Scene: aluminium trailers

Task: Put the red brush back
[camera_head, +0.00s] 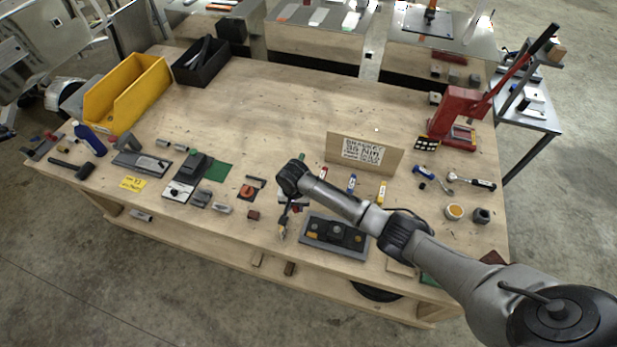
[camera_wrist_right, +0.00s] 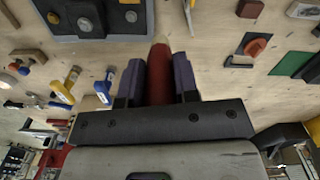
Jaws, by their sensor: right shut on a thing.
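My right gripper (camera_head: 285,216) is over the front middle of the workbench, pointing down, left of a grey plate with dark blocks. In the right wrist view its dark purple fingers (camera_wrist_right: 171,75) are shut on the red brush (camera_wrist_right: 160,78). The brush's red body lies between the fingers and its pale tan tip points away from the palm. In the head view only a small tan end of the brush (camera_head: 282,235) shows below the fingers. Whether the tip touches the bench is unclear. My left gripper is out of view.
A wooden sign (camera_head: 365,154) stands behind the gripper, with small red, blue and yellow items before it. The dark-block plate (camera_head: 334,236) is close on the right. A red press (camera_head: 458,117) and a yellow bin (camera_head: 127,91) stand farther off. The bench's back middle is clear.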

